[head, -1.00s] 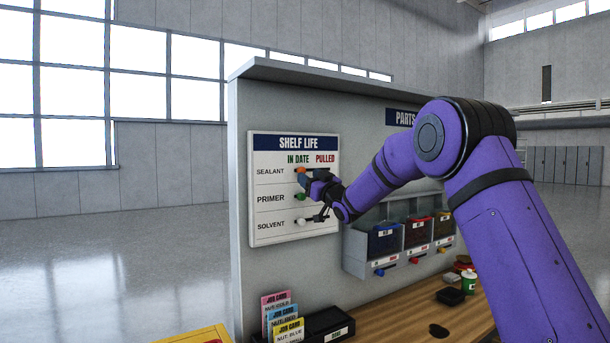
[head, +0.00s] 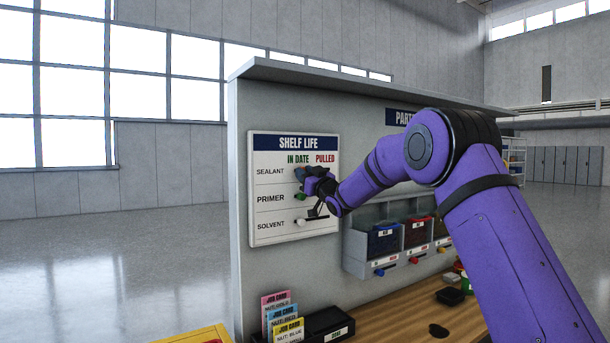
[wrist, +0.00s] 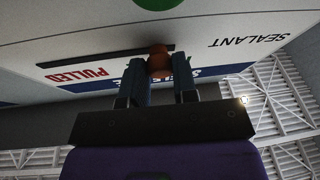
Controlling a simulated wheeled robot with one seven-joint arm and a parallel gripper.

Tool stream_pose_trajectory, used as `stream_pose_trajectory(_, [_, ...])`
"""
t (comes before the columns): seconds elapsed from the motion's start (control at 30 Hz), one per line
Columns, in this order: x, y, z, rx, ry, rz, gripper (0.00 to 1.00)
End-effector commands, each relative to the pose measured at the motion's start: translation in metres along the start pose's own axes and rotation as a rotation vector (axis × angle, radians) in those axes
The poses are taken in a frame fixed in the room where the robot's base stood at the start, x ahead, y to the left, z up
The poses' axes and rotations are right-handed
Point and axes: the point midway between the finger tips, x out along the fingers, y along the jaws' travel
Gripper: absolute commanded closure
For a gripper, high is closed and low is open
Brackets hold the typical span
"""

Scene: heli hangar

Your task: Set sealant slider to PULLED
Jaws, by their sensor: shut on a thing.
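The white SHELF LIFE board (head: 265,206) has a SEALANT row at its top. The orange sealant knob (wrist: 159,60) shows in the wrist view, between the two fingers of my gripper (wrist: 160,72). My gripper (head: 302,174) is shut on it. The dark slot (wrist: 75,71) runs from the knob toward the PULLED side, and the knob sits near the slot's IN DATE end. In the head view my gripper hides the knob and most of the SEALANT slot.
The green primer knob (head: 300,196) and the white solvent knob (head: 300,222) sit just below my gripper, at the IN DATE side. Parts bins (head: 384,241) stand to the right. Job cards (head: 283,318) stand below the board.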

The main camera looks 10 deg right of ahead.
Motion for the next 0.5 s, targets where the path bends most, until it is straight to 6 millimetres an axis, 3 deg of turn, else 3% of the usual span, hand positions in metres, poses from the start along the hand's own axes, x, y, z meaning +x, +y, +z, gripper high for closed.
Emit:
stream_pose_trajectory(0.13, [-0.003,0.023,0.003,-0.003,0.000,0.004,1.00])
stream_pose_trajectory(0.4, [-0.010,0.091,0.012,-0.001,0.001,0.003,1.00])
stream_pose_trajectory(0.5, [-0.012,0.105,0.013,0.000,0.002,0.001,1.00])
